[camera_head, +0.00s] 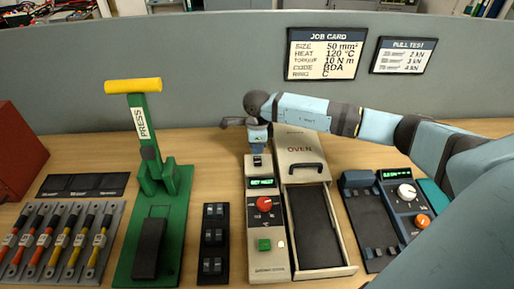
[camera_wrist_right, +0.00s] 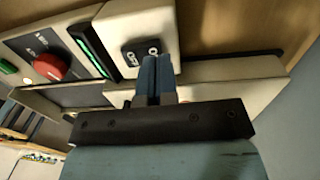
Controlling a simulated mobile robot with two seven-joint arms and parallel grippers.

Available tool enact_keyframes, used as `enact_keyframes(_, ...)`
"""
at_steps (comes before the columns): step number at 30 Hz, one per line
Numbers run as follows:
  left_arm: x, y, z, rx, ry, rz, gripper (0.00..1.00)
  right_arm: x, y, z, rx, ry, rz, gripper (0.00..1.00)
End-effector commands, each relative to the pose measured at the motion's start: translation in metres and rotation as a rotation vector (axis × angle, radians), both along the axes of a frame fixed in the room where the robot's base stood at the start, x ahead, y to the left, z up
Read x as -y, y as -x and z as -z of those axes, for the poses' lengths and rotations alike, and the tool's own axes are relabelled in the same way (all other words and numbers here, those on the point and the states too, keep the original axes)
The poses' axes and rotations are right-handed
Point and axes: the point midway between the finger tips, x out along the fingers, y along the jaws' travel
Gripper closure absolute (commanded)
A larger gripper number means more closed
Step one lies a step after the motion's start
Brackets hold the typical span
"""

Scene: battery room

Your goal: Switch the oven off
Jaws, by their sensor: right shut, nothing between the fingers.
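The oven (camera_head: 300,157) is a cream box with its drawer (camera_head: 317,228) pulled out toward me; the drawer has a dark floor. On its left is a control panel with a lit green display (camera_head: 262,183), a red knob (camera_head: 264,203) and a green button (camera_head: 264,244). At the panel's far end is a black rocker switch (camera_head: 258,161), which also shows in the wrist view (camera_wrist_right: 130,57). My right gripper (camera_head: 258,148) points down just over the switch. Its shut, empty fingers (camera_wrist_right: 155,62) partly cover the switch; I cannot tell if they touch it. My left gripper is not in view.
A green press (camera_head: 150,175) with a yellow handle and a black switch block (camera_head: 214,242) stand left of the oven. A rack of cables (camera_head: 58,240) is farther left. A tester (camera_head: 375,225) with knobs stands to the right. A grey partition is behind.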

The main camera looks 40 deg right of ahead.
Motion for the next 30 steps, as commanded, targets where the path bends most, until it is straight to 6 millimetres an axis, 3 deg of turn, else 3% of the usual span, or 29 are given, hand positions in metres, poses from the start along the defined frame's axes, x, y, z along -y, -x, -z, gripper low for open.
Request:
enact_keyframes(8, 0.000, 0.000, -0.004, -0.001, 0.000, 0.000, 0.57, 0.003, -0.002, -0.010, 0.002, 0.001, 0.001, 1.00)
enact_keyframes(14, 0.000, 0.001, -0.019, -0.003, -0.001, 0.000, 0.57, 0.017, -0.007, -0.049, 0.004, 0.002, 0.008, 1.00)
enact_keyframes(15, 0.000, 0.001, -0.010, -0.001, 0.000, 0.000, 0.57, 0.017, -0.009, -0.052, 0.005, 0.001, 0.007, 1.00)
enact_keyframes(24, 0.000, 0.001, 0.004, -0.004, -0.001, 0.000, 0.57, 0.021, -0.016, -0.114, 0.003, 0.000, 0.006, 1.00)
enact_keyframes(30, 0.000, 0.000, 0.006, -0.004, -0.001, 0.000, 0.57, 0.022, -0.019, -0.135, 0.000, -0.001, 0.006, 1.00)
